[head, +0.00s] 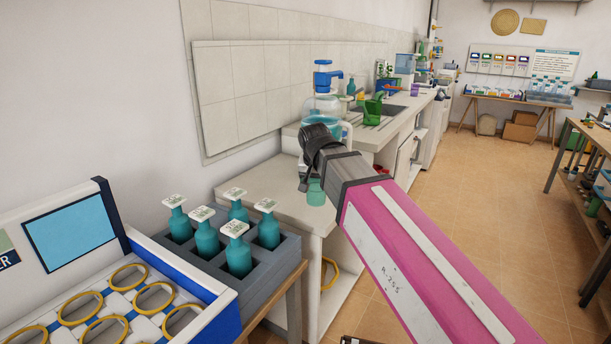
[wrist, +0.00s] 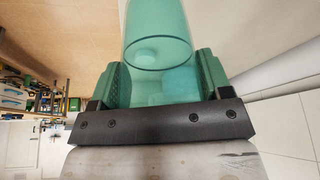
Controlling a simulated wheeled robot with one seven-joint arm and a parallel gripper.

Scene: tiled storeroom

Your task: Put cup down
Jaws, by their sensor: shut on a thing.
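The cup (wrist: 158,35) is translucent green and stands between the two green finger pads of my gripper (wrist: 160,82) in the wrist view. The pads are closed against its sides. In the head view the cup (head: 316,193) shows just below the dark wrist of my arm, in front of the edge of a low pale counter (head: 262,184). My fingers are mostly hidden there. I cannot tell whether the cup touches the counter.
A grey rack (head: 262,284) with several teal pump bottles stands at the lower left, beside a white and blue tray with yellow rings (head: 129,277). A blender-like appliance (head: 322,108) and a green jug (head: 372,110) stand on the higher counter behind. The low counter's left part looks clear.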

